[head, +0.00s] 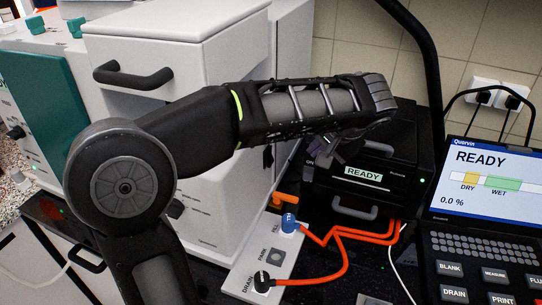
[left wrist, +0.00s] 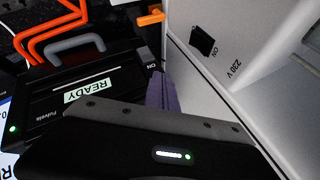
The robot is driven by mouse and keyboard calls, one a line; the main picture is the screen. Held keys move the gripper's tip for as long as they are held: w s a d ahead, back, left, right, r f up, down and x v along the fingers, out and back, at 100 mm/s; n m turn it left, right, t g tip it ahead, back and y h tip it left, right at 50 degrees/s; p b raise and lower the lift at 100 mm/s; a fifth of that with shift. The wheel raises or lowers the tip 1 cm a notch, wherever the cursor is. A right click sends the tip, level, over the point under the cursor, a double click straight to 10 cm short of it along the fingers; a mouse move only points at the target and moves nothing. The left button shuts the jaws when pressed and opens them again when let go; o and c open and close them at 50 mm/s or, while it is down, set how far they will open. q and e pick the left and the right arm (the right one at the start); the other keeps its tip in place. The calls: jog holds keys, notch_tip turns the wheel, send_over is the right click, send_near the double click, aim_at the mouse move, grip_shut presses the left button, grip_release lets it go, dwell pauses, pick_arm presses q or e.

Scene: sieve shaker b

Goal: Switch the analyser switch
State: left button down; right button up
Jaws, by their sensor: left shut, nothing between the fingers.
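A black rocker switch (left wrist: 202,41) marked ON and 230 V sits on the pale side wall of a machine in the left wrist view. I cannot tell which of these is the analyser's switch. My left gripper (left wrist: 160,80) is shut and empty, its purple-grey fingers between the box's ON corner and the pale wall. In the head view my left gripper (head: 328,156) is at the box's upper left corner, partly hidden by my wrist.
A console (head: 484,178) showing READY and 0.0 % stands at the right. Orange hoses (head: 345,248) run below the black box to a valve panel (head: 270,257) with a blue knob (head: 289,223). A white drawer cabinet (head: 175,45) stands behind my left arm.

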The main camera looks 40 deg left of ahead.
aim_at(270, 157)
pick_arm(q)
jog(key=s+a+f+b, duration=0.2)
jog(key=a+f, duration=0.2)
jog(key=a, duration=0.3)
jog(key=shift+s+a, duration=0.2)
jog(key=shift+s, duration=0.1)
jog(key=shift+b, duration=0.3)
dwell(1.7)
jog(key=shift+s+a+f+b, duration=0.1)
jog(key=shift+a+f+b, duration=0.1)
jog(key=shift+a+b, duration=0.15)
jog(key=shift+s+a+f, duration=0.1)
jog(key=shift+a, duration=0.15)
dwell(0.7)
jog(key=shift+w+d+r, duration=0.2)
jog(key=shift+d+r, duration=0.1)
jog(key=shift+d, duration=0.2)
jog(key=shift+d, duration=0.1)
